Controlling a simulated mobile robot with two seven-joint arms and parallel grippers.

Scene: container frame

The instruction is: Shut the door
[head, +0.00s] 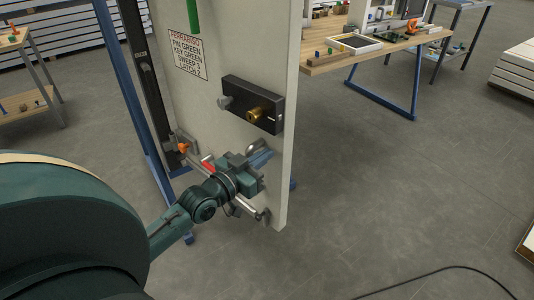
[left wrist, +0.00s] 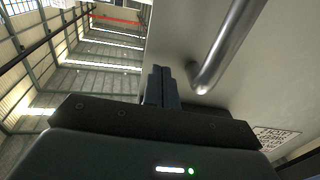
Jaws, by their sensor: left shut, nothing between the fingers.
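The pale grey door (head: 235,60) stands open in the head view, its free bottom corner over bare floor. A black lock box with a brass cylinder (head: 256,114) is on its face. A silver bar handle sits lower, partly hidden by my gripper; it shows in the left wrist view (left wrist: 227,45). My left gripper (head: 264,157) is shut and empty at the door's lower face, beside the handle. In the left wrist view its closed fingertips (left wrist: 160,72) are left of the handle's lower bend. I cannot tell whether they touch the door. My right gripper is not in view.
A blue post (head: 140,95) and a dark upright (head: 147,75) stand left of the door. A printed sign (head: 188,53) and a green bar (head: 192,15) are on the door. A workbench (head: 372,50) stands behind right.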

